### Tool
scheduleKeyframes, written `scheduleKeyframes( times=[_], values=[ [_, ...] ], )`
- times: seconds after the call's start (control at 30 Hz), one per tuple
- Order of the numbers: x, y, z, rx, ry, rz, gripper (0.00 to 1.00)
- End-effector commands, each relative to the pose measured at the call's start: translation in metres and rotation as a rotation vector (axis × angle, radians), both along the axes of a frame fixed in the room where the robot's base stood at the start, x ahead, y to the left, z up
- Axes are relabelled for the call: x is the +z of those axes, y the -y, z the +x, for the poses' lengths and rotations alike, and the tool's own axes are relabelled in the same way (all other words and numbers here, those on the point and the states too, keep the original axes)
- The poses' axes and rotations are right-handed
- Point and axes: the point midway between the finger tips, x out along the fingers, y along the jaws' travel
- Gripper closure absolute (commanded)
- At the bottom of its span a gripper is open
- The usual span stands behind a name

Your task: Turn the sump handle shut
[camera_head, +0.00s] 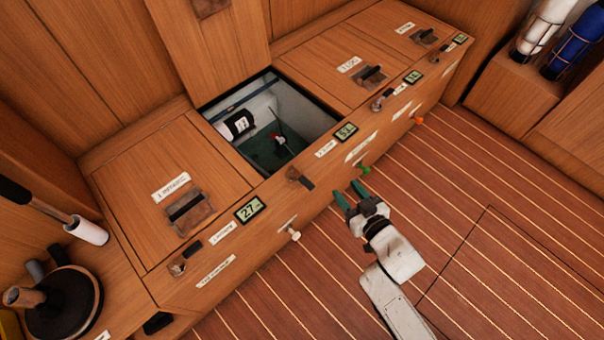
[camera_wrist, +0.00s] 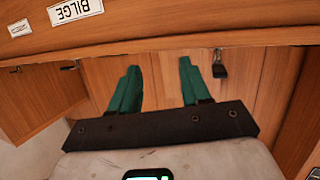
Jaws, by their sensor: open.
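The left handle (camera_head: 180,264) and right handle (camera_head: 381,100) have grips pointing up to the right. The labels beside them are too small to read surely, so I cannot tell which is the sump handle. My gripper (camera_head: 351,195) is open and empty, in front of the bench face, right of the middle handle and apart from it. Its green fingers also show in the wrist view (camera_wrist: 160,68).
The open hatch (camera_head: 240,149) shows a compartment with a white canister and a red-topped fitting. White (camera_head: 294,235), green (camera_head: 363,169) and orange (camera_head: 417,120) knobs stick out of the bench face. A BILGE label (camera_wrist: 75,10) shows in the wrist view. The striped floor is clear.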

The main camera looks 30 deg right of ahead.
Motion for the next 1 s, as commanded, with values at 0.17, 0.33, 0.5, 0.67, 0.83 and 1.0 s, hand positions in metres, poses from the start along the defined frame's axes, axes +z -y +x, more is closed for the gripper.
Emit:
scheduleKeyframes(
  times=[0.17,0.33,0.5,0.67,0.83,1.0],
  values=[
    [0.011,-0.034,-0.005,0.158,0.154,0.045,0.53],
    [0.016,-0.055,-0.014,0.256,0.234,0.084,0.53],
    [0.017,-0.062,-0.011,0.283,0.256,0.097,0.53],
    [0.016,-0.067,0.010,0.282,0.259,0.094,0.53],
    [0.016,-0.074,0.040,0.281,0.258,0.095,0.53],
    [0.016,-0.082,0.067,0.282,0.257,0.093,0.53]
  ],
)
